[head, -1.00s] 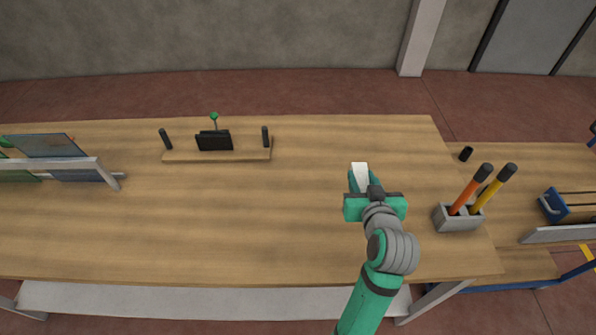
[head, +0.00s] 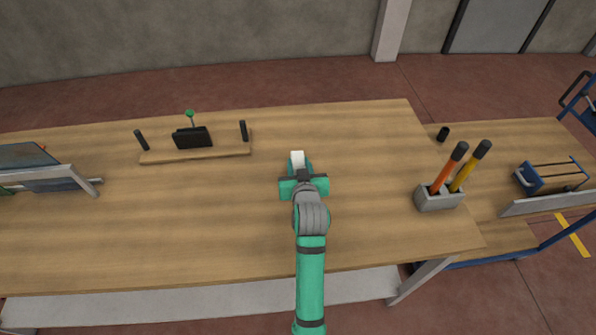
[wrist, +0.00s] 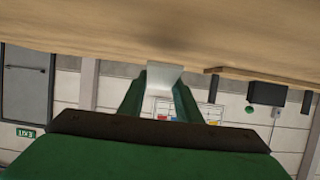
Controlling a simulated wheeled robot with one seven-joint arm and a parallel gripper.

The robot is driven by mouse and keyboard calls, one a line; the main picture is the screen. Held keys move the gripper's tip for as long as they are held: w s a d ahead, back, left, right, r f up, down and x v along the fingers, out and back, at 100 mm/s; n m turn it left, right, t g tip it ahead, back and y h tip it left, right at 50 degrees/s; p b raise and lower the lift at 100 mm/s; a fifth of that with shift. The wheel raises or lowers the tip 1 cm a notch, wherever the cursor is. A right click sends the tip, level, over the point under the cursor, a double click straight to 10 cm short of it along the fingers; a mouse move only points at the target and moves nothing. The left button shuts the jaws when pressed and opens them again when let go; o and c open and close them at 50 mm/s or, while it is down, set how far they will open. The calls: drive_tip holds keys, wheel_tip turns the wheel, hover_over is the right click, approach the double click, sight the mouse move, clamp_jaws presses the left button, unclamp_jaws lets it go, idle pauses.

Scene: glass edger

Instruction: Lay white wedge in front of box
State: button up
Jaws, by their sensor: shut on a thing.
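The white wedge (head: 297,157) is held between the green fingers of my gripper (head: 300,168), over the middle of the wooden table (head: 220,215). In the wrist view the white wedge (wrist: 164,74) sits at the fingertips, close to the wooden surface; whether it touches the wood I cannot tell. A grey box (head: 438,201) with an orange-handled and a yellow-handled tool stands to the right of my gripper. A black box-like block (head: 192,138) is on a wooden board to the left. The wedge's lower part is hidden by the fingers.
The wooden board (head: 196,153) carries two black posts and a green-topped rod. A rack with glass panes (head: 45,180) stands at the far left. A small black cylinder (head: 443,134) and a blue-ended carrier (head: 550,178) are at the right. The table around my gripper is clear.

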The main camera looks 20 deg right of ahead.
drive_tip(key=shift+w+a+f, duration=0.1)
drive_tip(key=shift+f, duration=1.55)
drive_tip(key=shift+f, duration=0.1)
drive_tip(key=shift+f, duration=0.1)
drive_tip(key=o, duration=1.1)
